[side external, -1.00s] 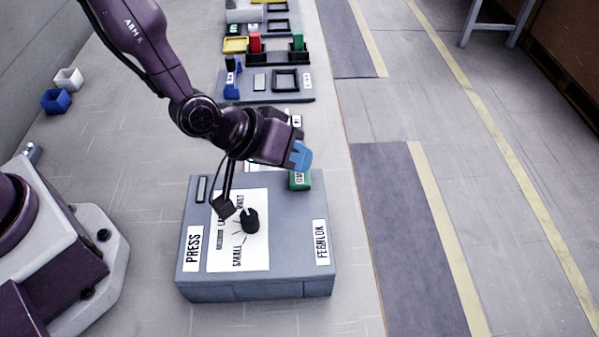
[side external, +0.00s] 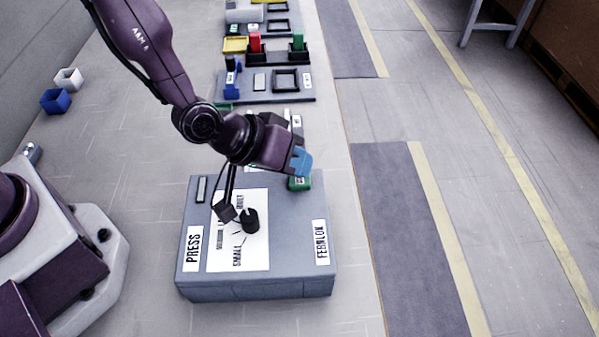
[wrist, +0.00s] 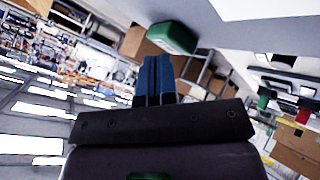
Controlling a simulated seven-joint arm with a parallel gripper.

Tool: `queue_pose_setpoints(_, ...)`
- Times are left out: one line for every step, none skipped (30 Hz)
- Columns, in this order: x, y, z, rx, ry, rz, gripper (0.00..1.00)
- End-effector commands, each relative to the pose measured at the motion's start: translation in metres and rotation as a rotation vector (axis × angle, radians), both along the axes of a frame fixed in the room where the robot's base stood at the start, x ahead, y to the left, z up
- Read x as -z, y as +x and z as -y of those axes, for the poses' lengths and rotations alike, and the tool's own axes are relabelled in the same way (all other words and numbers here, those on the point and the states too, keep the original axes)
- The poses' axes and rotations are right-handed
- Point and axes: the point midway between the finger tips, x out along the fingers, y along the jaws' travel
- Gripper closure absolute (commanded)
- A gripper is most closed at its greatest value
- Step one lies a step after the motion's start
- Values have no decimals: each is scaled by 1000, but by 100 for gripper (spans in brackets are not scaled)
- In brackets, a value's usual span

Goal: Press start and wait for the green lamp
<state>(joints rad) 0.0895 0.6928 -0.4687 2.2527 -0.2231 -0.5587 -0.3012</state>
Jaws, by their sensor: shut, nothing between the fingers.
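A grey panel box (side external: 255,291) labelled PRESS stands on the table in the side view. A green block with a white label (side external: 299,184), perhaps the start button, sits at its far right edge. My gripper (side external: 301,161) has blue fingertips and is shut and empty, just above that block in the picture. In the wrist view the shut blue fingers (wrist: 154,80) point at a green block (wrist: 172,37); a gap or contact cannot be told. A black knob (side external: 250,221) stands on the panel's white sheet (side external: 254,258). I see no lit green lamp.
A dark slotted plate (side external: 201,190) is at the panel's far left corner. Beyond my arm stand a grey station (side external: 262,97) and a black rack with red and green pieces (side external: 278,58).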

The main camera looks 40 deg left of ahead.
Motion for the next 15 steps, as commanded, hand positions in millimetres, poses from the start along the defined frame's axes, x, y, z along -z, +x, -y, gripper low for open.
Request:
queue_pose_setpoints(1,0,0,0,0,0,100)
queue_pose_setpoints(1,0,0,0,0,0,100)
queue_pose_setpoints(2,0,0,0,0,0,100)
queue_pose_setpoints(2,0,0,0,0,0,100)
queue_pose_setpoints(2,0,0,0,0,0,100)
queue_pose_setpoints(3,0,0,0,0,0,100)
queue_pose_setpoints(3,0,0,0,0,0,100)
queue_pose_setpoints(4,0,0,0,0,0,100)
queue_pose_setpoints(4,0,0,0,0,0,100)
queue_pose_setpoints(5,0,0,1,1,0,100)
queue_pose_setpoints(5,0,0,1,1,0,100)
queue_pose_setpoints(6,0,0,1,1,0,100)
queue_pose_setpoints(6,0,0,1,1,0,100)
queue_pose_setpoints(7,0,0,0,1,0,100)
queue_pose_setpoints(8,0,0,0,2,1,100)
